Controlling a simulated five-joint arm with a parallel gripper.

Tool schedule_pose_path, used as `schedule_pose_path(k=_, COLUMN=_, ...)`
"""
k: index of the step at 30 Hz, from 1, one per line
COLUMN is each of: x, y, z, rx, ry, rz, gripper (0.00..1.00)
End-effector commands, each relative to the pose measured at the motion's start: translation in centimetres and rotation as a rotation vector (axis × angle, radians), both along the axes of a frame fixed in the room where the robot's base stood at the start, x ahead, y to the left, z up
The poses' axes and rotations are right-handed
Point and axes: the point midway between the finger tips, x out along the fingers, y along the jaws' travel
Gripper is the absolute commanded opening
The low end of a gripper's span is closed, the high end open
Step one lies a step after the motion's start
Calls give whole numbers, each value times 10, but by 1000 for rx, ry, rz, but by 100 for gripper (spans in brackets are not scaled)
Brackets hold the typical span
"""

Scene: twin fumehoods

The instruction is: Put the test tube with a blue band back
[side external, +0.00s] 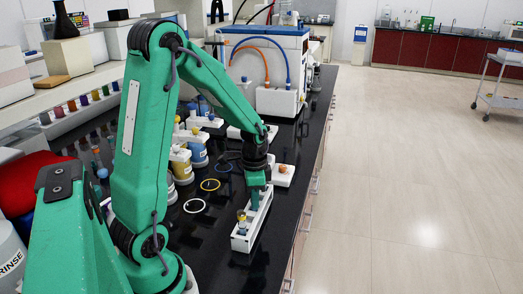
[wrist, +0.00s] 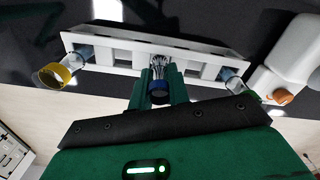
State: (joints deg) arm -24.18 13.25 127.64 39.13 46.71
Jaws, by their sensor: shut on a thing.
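My gripper (wrist: 159,84) is shut on a tube with a blue band (wrist: 158,98), held at the middle of the white rack. In the side view my gripper (side external: 254,204) points down over the white rack (side external: 243,243), hiding the held tube. In the wrist view the tube's clear part lines up with a middle slot of the rack (wrist: 90,41); I cannot tell how deep it sits. A yellow-banded tube (wrist: 55,76) stands in the left end of the rack, and another tube (wrist: 232,80) in the right end. Openings on either side of the held tube look empty.
A white holder with an orange cap (side external: 283,170) stands close behind the rack; its orange cap (wrist: 285,98) shows at right in the wrist view. White and yellow rings (side external: 195,206) lie left on the black bench. Bottles (side external: 197,150) stand farther left.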

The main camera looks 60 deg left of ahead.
Motion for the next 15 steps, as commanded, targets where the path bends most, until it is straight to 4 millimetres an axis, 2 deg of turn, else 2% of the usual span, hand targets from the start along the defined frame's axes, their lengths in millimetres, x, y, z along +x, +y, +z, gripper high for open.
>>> schedule_pose_path(k=13, x=0, y=0, z=-4, rx=-1, ry=1, rz=0, gripper=0)
schedule_pose_path(k=14, x=0, y=0, z=-5, rx=-1, ry=1, rz=0, gripper=20)
schedule_pose_path(k=15, x=0, y=0, z=-4, rx=0, ry=0, rz=0, gripper=28)
